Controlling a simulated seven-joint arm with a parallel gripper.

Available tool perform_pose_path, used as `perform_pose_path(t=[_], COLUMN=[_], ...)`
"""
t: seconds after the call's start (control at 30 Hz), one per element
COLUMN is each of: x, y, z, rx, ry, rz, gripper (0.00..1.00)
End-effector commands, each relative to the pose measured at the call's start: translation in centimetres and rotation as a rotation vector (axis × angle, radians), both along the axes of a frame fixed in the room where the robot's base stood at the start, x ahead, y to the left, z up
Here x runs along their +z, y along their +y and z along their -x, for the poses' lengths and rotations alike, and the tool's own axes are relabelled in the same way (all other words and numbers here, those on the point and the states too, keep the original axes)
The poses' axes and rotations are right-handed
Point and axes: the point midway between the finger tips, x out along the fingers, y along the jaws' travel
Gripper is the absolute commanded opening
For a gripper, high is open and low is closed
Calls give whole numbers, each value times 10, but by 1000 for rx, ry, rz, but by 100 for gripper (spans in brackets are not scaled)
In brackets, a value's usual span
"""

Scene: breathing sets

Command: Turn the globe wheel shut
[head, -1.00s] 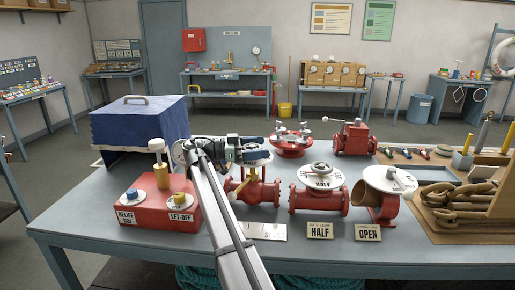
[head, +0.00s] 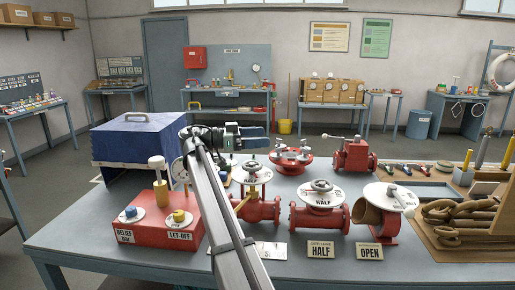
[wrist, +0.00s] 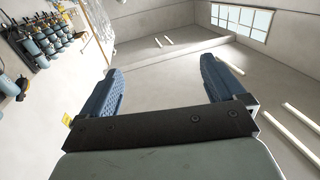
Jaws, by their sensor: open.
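Three red valves with round tops stand in a row on the grey-blue bench. The left valve (head: 262,209), just right of my arm, has a small handwheel (head: 252,166) above a pale dial; I take it for the globe valve, but its plate is mostly hidden by my arm. The middle valve (head: 320,217) has a dark handwheel and a plate reading HALF. The right one (head: 372,213) has a plate reading OPEN. My gripper (head: 250,137) is open and empty, pointing right above the left handwheel, apart from it. In the wrist view its blue fingers (wrist: 160,65) are spread with only room behind.
A red box (head: 160,218) with RELIEF and LET-OFF knobs stands left of my arm, a blue covered case (head: 140,140) behind it. Two more red fittings (head: 291,158) (head: 354,155) stand at the back. A wooden tray (head: 455,240) with chain is at right.

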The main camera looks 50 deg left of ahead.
Motion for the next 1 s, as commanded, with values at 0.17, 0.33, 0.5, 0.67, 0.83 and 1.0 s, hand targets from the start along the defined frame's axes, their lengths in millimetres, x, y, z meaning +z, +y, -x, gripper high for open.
perform_pose_path(t=[0.17,0.33,0.5,0.67,0.83,1.0], x=[6,6,5,-5,-37,-75], y=[0,0,3,22,30,22], z=[0,0,6,39,95,139], rx=[0,0,7,48,114,212], ry=[0,0,0,3,12,24], rz=[0,0,0,11,39,63], gripper=[96,96,96,96,96,96])
